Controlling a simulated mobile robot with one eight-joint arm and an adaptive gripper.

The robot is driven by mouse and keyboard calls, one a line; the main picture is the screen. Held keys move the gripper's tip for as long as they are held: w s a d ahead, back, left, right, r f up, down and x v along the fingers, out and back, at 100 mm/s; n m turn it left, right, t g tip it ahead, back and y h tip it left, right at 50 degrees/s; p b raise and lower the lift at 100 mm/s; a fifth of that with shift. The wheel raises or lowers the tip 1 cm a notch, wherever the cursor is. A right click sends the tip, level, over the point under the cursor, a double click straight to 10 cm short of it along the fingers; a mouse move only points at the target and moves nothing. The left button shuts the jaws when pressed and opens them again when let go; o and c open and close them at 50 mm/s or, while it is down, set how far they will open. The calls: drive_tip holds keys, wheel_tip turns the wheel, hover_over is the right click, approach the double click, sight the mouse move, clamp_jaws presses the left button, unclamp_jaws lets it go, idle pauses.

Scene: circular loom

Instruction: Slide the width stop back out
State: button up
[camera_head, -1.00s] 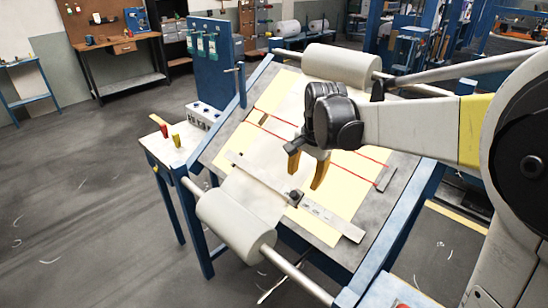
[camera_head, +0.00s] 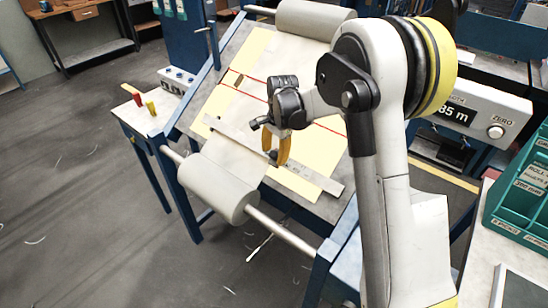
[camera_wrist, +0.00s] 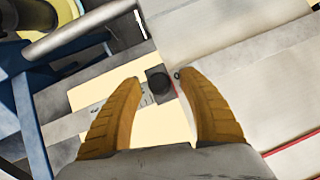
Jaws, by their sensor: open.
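The width stop, a small black block with a round knob (camera_wrist: 160,86), sits on the metal ruler bar across the sloping table. In the wrist view it lies between the tips of my two tan fingers. My gripper (camera_wrist: 162,77) is open, with a finger on either side of the stop; I cannot tell whether either touches it. In the head view my gripper (camera_head: 275,156) is low over the ruler bar (camera_head: 318,180), and its fingers largely hide the stop. Scale markings show beside the stop in the wrist view.
A white fabric roll (camera_head: 218,188) on a metal rod stands at the table's front edge. Yellow sheet (camera_head: 312,186) with red lines lies under the bar. A teal bin (camera_head: 525,195) and a readout box (camera_head: 470,112) stand at the right.

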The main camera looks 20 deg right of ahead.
drive_tip(key=shift+f, duration=0.5)
drive_tip(key=shift+c, duration=0.4)
clamp_jaws()
drive_tip(key=s+d, duration=0.2)
drive_tip(key=s, duration=0.1)
drive_tip(key=s+d, duration=0.2)
drive_tip(key=s, duration=0.1)
drive_tip(key=s+d+b, duration=0.1)
drive_tip(key=s+d, duration=0.2)
drive_tip(key=s, duration=0.1)
drive_tip(key=shift+d, duration=0.1)
drive_tip(key=shift+o, duration=0.4)
unclamp_jaws()
drive_tip(key=shift+d, duration=0.1)
